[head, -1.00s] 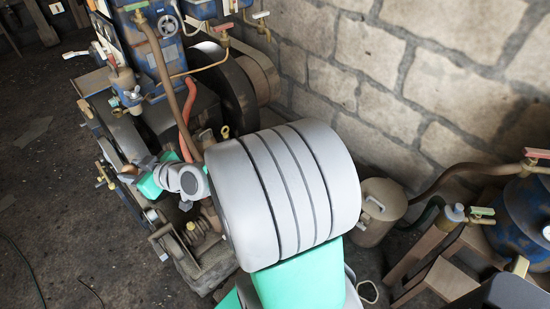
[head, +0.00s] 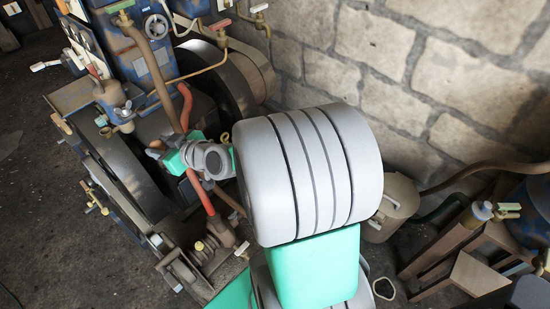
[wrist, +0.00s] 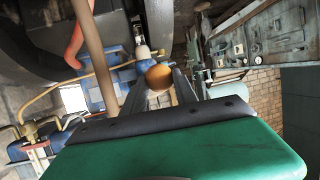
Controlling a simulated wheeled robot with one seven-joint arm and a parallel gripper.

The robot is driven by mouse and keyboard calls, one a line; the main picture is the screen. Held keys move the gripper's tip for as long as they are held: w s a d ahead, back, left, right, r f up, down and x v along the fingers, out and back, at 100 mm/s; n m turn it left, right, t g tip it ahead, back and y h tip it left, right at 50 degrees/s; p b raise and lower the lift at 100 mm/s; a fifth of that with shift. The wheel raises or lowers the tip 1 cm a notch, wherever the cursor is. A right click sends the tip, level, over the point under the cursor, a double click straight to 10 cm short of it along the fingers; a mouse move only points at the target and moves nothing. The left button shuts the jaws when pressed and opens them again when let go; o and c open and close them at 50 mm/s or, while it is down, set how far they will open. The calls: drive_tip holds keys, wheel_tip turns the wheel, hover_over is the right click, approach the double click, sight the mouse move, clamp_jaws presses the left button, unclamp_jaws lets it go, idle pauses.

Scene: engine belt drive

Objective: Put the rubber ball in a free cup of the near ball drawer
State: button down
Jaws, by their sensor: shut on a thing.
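In the wrist view an orange-brown rubber ball (wrist: 158,77) sits between the dark fingers of my gripper (wrist: 162,84), which is shut on it. In the head view my gripper is largely hidden behind my own arm links, and the ball does not show there. No ball drawer or cup can be made out in either view.
The blue engine (head: 150,55) with its dark belt wheel (head: 125,170) stands close beside my arm. A red hose (head: 185,105) and a brown pipe (head: 158,70) rise near it. A stone wall (head: 440,75) is behind. A wooden stool (head: 465,255) and a canister (head: 392,200) stand at right.

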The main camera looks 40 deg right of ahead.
drive_tip(key=s+d+f+m+h+b, duration=0.2)
drive_tip(key=s+d+f+h+b, duration=0.15)
drive_tip(key=d+f+b, duration=0.65)
drive_tip(key=s+d+f+m+h+b, duration=0.2)
drive_tip(key=s+d+f+b, duration=0.3)
drive_tip(key=f, duration=0.8)
drive_tip(key=s+d+f+m+h+b, duration=0.2)
drive_tip(key=d+f+b, duration=0.75)
drive_tip(key=f, duration=0.25)
drive_tip(key=w+d+f+b, duration=0.1)
drive_tip(key=d+f+b, duration=0.1)
drive_tip(key=d+f, duration=0.1)
drive_tip(key=w+d+f+b, duration=0.1)
drive_tip(key=d+f+b, duration=0.1)
drive_tip(key=d, duration=0.3)
drive_tip(key=w+d+f+b, duration=0.1)
drive_tip(key=d+f+b, duration=0.1)
drive_tip(key=d+f, duration=0.2)
drive_tip(key=shift+w+d+f, duration=0.35)
drive_tip(key=shift+f, duration=0.05)
drive_tip(key=shift+f+b, duration=0.75)
drive_tip(key=shift+f, duration=0.65)
drive_tip(key=shift+f, duration=0.2)
drive_tip(key=c, duration=1)
unclamp_jaws()
drive_tip(key=shift+o, duration=0.2)
